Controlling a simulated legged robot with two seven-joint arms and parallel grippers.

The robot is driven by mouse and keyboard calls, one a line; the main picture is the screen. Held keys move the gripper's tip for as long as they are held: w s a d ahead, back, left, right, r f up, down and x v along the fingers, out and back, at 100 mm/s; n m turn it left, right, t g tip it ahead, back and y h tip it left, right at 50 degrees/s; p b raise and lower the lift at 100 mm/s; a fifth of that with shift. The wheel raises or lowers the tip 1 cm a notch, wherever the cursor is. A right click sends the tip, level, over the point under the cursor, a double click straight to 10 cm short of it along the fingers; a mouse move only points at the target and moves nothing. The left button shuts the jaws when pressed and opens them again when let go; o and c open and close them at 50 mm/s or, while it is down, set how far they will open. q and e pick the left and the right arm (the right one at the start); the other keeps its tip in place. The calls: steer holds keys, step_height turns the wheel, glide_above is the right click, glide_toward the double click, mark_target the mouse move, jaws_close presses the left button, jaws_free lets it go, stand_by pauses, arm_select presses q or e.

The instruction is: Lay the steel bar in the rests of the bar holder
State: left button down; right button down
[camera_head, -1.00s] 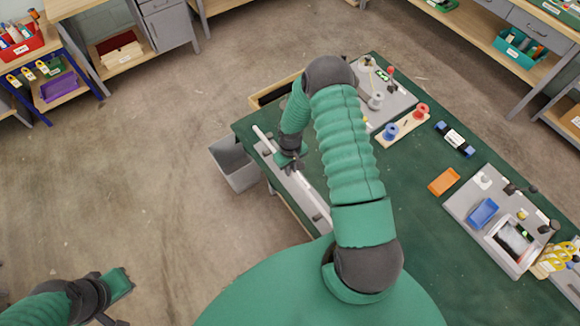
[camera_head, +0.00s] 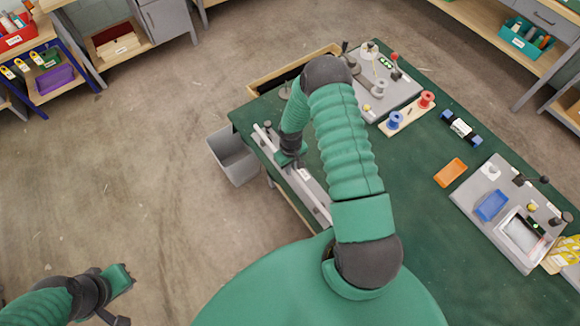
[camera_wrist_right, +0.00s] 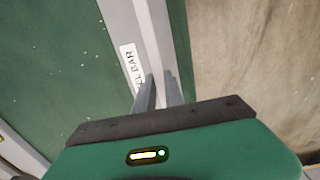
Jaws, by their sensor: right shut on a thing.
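The steel bar (camera_head: 262,135) is a long, thin, pale bar along the left edge of the green table. My right gripper (camera_head: 286,160) is at the bar. In the right wrist view its fingers (camera_wrist_right: 160,92) are shut on the bar (camera_wrist_right: 152,35). The grey bar holder (camera_head: 312,190) lies along the same edge, and its label shows in the wrist view (camera_wrist_right: 131,66). The bar runs along the holder, close over or on it; I cannot tell whether it touches the rests. My left gripper (camera_head: 122,285) is far from the table at lower left, its jaws unclear.
A grey bin (camera_head: 232,157) stands on the floor beside the table's left edge. The table middle is clear.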

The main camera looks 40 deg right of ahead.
steer(key=shift+d, duration=0.15)
steer(key=shift+a+f, duration=0.2)
steer(key=shift+f+b, duration=0.15)
steer(key=shift+b, duration=0.15)
steer(key=shift+d, duration=0.1)
steer(key=c, duration=1.7)
jaws_free()
steer(key=shift+c, duration=0.2)
steer(key=o, duration=0.4)
